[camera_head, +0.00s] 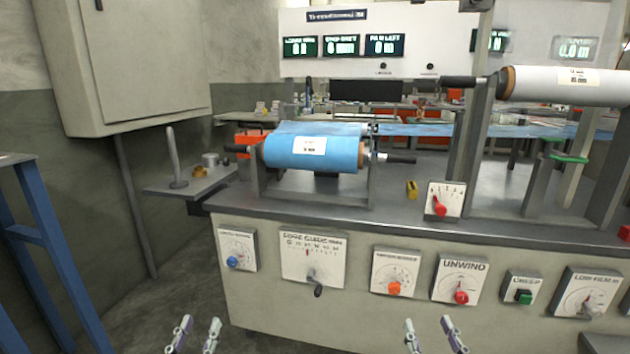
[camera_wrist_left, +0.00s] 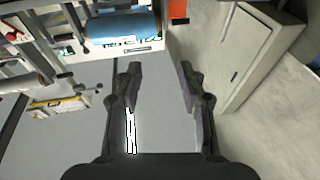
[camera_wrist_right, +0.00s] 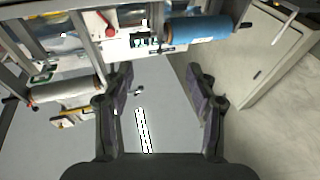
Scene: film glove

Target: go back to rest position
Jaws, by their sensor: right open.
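My right gripper (camera_head: 434,333) is at the bottom edge, right of centre, below the panel's knobs. Its fingers are apart and empty, also in the right wrist view (camera_wrist_right: 163,95).
The machine's front panel (camera_head: 340,318) with several knobs spans the middle and right. A blue film roll (camera_head: 285,153) sits on its top, and a white roll (camera_head: 560,88) is higher at the right. A blue frame (camera_head: 45,245) and wall cabinet (camera_head: 140,60) stand left.

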